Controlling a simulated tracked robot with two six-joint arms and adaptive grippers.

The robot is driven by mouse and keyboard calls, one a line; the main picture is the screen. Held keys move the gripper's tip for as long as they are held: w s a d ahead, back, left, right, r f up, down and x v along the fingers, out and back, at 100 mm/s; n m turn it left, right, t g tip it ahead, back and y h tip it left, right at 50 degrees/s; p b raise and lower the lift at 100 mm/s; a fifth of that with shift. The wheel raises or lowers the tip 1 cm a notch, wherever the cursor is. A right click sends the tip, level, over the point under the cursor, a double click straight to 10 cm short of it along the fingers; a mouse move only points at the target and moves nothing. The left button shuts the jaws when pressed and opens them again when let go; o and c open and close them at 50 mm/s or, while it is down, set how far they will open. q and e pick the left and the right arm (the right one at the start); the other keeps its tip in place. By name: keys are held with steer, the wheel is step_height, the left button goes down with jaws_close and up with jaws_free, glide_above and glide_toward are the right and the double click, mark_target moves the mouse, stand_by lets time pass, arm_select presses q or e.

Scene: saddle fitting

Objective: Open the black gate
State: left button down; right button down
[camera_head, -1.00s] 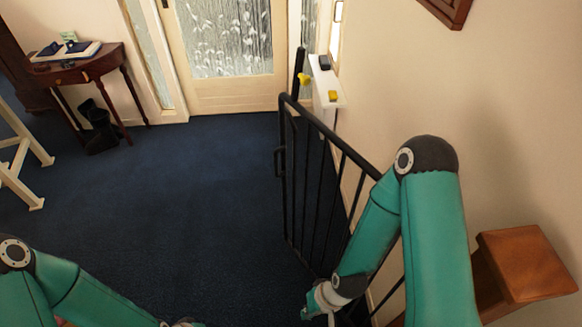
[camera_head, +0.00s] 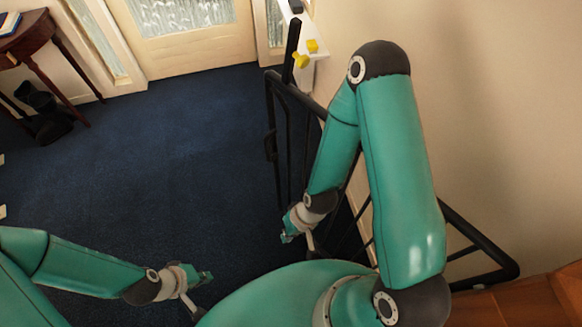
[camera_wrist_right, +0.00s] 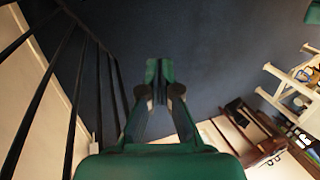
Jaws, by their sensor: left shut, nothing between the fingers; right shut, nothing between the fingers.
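The black gate (camera_head: 271,125) is a frame of thin upright bars with a small catch on its left end bar. It runs along the right wall, partly hidden behind my right arm. Its bars also fill the left of the right wrist view (camera_wrist_right: 38,102). My right gripper (camera_head: 288,235) is shut and empty, beside the gate's lower part in the head view; I cannot tell if it touches. In the right wrist view its fingers (camera_wrist_right: 158,75) are together over the carpet. My left gripper (camera_head: 204,277) is shut and empty over the carpet, left of the gate.
A white ledge (camera_head: 318,52) with yellow items is by the wall behind the gate. A wooden side table (camera_head: 38,30) with black boots (camera_head: 48,118) below stands far left. A pale door (camera_head: 190,48) is at the back. Blue carpet (camera_head: 170,170) left of the gate is clear.

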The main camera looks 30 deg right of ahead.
steer(key=n+t+h+b, duration=0.2)
steer(key=n+h+b, duration=1.1)
steer(key=n+b, duration=1.5)
glide_toward(299, 171)
steer(key=shift+w+d+f+m+b, duration=0.25)
steer(key=shift+d+f+m+b, duration=0.45)
steer(key=shift+m+b, duration=0.15)
steer(key=shift+w+d+f+m+b, duration=0.2)
steer(key=shift+d+f+m+b, duration=0.5)
steer(key=shift+d+m+b, duration=0.1)
steer(key=shift+w+d+f+m+b, duration=0.25)
steer(key=shift+d+f+m+b, duration=0.4)
steer(key=shift+f+m+b, duration=0.15)
steer(key=shift+r, duration=0.15)
